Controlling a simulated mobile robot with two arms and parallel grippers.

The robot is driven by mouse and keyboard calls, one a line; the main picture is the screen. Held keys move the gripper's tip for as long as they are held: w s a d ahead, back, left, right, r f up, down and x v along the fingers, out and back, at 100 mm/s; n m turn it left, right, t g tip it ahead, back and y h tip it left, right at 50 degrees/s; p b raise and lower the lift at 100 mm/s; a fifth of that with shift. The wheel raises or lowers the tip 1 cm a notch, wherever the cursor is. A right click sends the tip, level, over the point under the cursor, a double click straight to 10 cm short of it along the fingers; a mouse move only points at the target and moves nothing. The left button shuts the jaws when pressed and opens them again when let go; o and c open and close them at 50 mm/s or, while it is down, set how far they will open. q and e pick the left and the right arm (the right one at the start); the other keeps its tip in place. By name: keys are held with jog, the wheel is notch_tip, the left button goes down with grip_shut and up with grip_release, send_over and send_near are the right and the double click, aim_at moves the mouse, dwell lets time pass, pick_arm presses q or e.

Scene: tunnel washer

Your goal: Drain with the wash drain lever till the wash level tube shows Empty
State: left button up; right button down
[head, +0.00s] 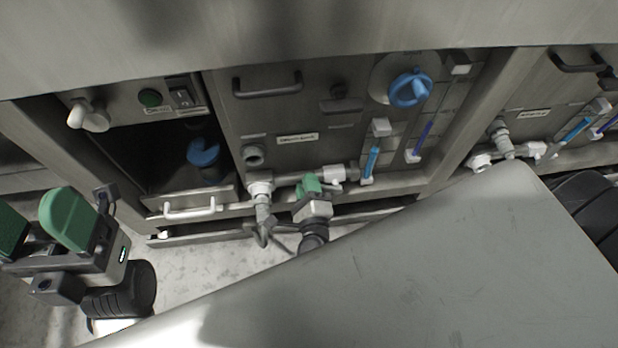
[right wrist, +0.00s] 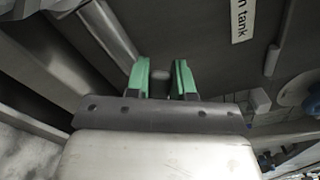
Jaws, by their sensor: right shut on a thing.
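My right gripper (head: 311,186) is shut on a dark grey lever grip, likely the wash drain lever (right wrist: 161,83), which shows between its green fingers in the right wrist view (right wrist: 162,75). In the head view the gripper and fingers hide most of the lever, beside the white drain pipe (head: 261,188). A level tube (head: 371,163) on the panel to the right holds light-blue liquid over its lower part; its marks are too small to read. My left gripper (head: 38,222) is open and empty at the far left, away from the machine.
A blue knob (head: 409,89) and a second tube with purple liquid (head: 420,140) sit on the same panel. A tank label (head: 297,139) is above the pipe. A large grey surface (head: 420,270) fills the lower right.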

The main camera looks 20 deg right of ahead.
jog(key=shift+a+f+n, duration=0.2)
jog(key=shift+f+n, duration=0.5)
jog(key=shift+n, duration=0.25)
jog(key=shift+a+f+n, duration=0.15)
jog(key=shift+f+n, duration=0.5)
jog(key=shift+n, duration=0.35)
jog(key=shift+a+f+n, duration=0.2)
jog(key=shift+f+n, duration=0.5)
jog(key=shift+n, duration=0.25)
jog(key=c, duration=1)
grip_release()
jog(key=shift+o, duration=0.2)
jog(key=p+v, duration=0.2)
jog(key=v, duration=0.8)
jog(key=shift+s+p, duration=0.35)
